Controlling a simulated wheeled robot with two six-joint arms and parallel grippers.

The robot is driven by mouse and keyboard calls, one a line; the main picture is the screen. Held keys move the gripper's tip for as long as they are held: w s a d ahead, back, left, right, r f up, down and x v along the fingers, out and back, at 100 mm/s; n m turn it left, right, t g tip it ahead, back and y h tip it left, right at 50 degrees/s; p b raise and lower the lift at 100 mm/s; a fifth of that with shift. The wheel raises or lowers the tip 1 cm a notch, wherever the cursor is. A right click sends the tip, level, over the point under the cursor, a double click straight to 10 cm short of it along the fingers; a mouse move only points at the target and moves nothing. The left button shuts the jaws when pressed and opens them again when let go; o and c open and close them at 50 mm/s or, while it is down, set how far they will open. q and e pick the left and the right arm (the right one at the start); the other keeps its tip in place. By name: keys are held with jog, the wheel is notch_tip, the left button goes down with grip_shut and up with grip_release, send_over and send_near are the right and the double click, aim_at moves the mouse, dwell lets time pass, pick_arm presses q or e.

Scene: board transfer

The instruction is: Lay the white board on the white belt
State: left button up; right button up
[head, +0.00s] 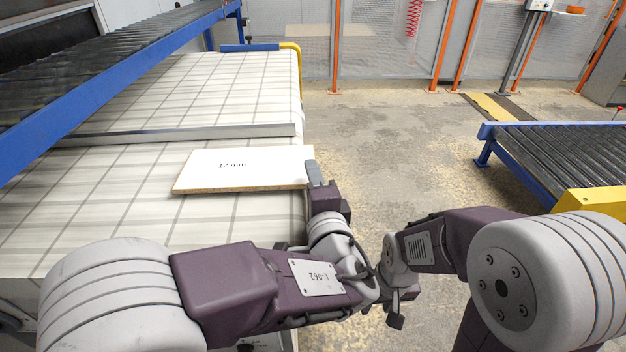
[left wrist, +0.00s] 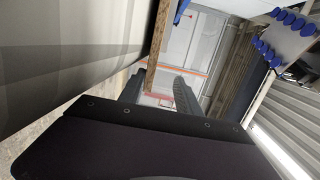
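The white board (head: 245,168), marked "12 mm", has a brown chipboard edge. It appears to lie flat on the white belt (head: 110,205), its right end near the belt's right edge. My left gripper (head: 320,182) is at that right end, one finger showing beside the board. In the left wrist view, the fingers of my left gripper (left wrist: 160,93) stand apart, with the board's brown edge (left wrist: 158,48) running down toward the gap. Whether they touch it is unclear. My right gripper (head: 390,305) is low over the floor, away from the board, its fingers partly hidden.
A grey metal bar (head: 180,134) crosses the belt behind the board. A blue-framed roller conveyor (head: 110,65) runs above the belt at left. Another roller conveyor (head: 575,160) stands at right. The floor (head: 390,140) between is clear.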

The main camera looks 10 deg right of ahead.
pick_arm(q)
jog(key=shift+a+f, duration=0.1)
jog(key=shift+f, duration=0.45)
jog(key=g+p, duration=0.1)
jog(key=p, duration=0.2)
jog(key=shift+w+r, duration=0.1)
jog(key=shift+r, duration=0.3)
jog(key=g+p, duration=0.3)
jog(key=p, duration=0.6)
jog(key=g+p, duration=0.3)
jog(key=p, duration=0.6)
jog(key=s+r+g+p, duration=0.1)
jog(key=g+p, duration=0.3)
jog(key=p, duration=0.5)
jog(key=shift+s+r+h, duration=0.1)
jog(key=shift+h, duration=0.3)
